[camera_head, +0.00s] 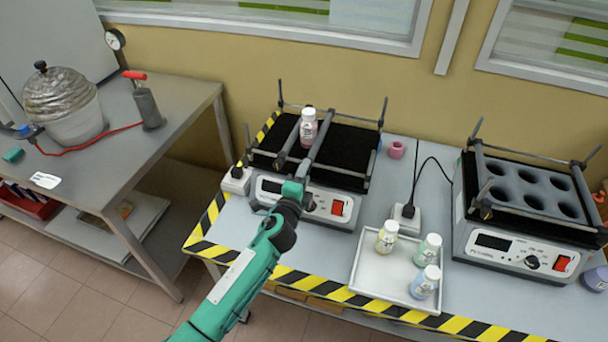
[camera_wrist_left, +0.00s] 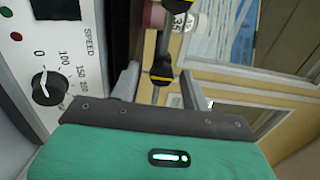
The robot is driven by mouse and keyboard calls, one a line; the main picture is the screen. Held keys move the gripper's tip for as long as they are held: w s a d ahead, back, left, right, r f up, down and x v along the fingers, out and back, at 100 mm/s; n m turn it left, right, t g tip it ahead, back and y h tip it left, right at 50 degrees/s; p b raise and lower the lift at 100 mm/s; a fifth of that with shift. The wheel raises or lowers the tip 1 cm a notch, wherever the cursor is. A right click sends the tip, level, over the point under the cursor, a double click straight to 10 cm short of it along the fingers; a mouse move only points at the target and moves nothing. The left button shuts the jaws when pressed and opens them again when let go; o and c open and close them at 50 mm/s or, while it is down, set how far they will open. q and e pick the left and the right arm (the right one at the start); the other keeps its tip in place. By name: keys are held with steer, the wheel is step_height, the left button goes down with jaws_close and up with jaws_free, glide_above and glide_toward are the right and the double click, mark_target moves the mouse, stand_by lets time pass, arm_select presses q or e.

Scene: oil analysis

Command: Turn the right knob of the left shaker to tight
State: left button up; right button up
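In the left wrist view the gripper (camera_wrist_left: 160,85) is open. A black knob with a yellow band (camera_wrist_left: 162,73) lies between its fingers in the picture, with gaps on both sides; I take it as the right knob. A second banded knob (camera_wrist_left: 187,22) shows farther up. I cannot tell how tight either is. My right gripper is out of view.
The shaker's speed dial (camera_wrist_left: 47,88) is close beside the left finger. A white tray (camera_head: 372,279) with several bottles stands front right. Another shaker (camera_head: 525,246) is at the right. A pink ring-shaped item (camera_head: 396,150) lies behind the power cable (camera_head: 418,180).

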arm_select(q)
steer(key=b+v, duration=0.2)
steer(key=v, duration=1.2)
